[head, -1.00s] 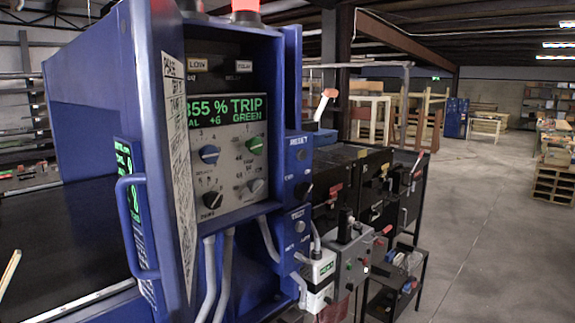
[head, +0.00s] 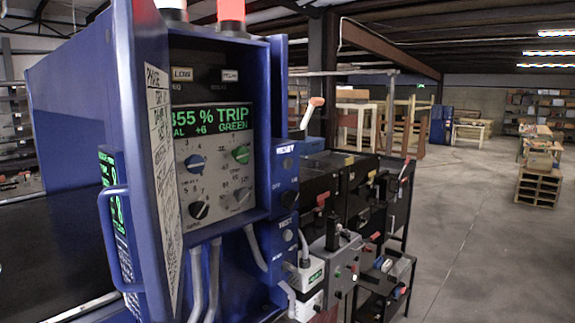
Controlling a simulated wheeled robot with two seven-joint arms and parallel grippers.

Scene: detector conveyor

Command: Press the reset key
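A blue detector cabinet (head: 143,60) stands at the left and centre. Its recessed panel has a green-lit display (head: 212,121) reading "355 % TRIP" and "+6 GREEN", with several knobs below, among them a blue one (head: 195,163) and a green one (head: 241,154). On the cabinet's right side is a blue box (head: 285,178) labelled "RESET", with a round control (head: 288,163) near its top and a black knob (head: 289,198) lower down. A second box labelled "TEST" (head: 286,232) sits below it. Neither of my grippers is in view.
A dark conveyor belt (head: 55,245) runs through the cabinet at left. A blue handle (head: 112,240) sticks out in front. Black cabinets and a grey control box (head: 333,262) crowd the right side. Open concrete floor (head: 470,230) lies further right.

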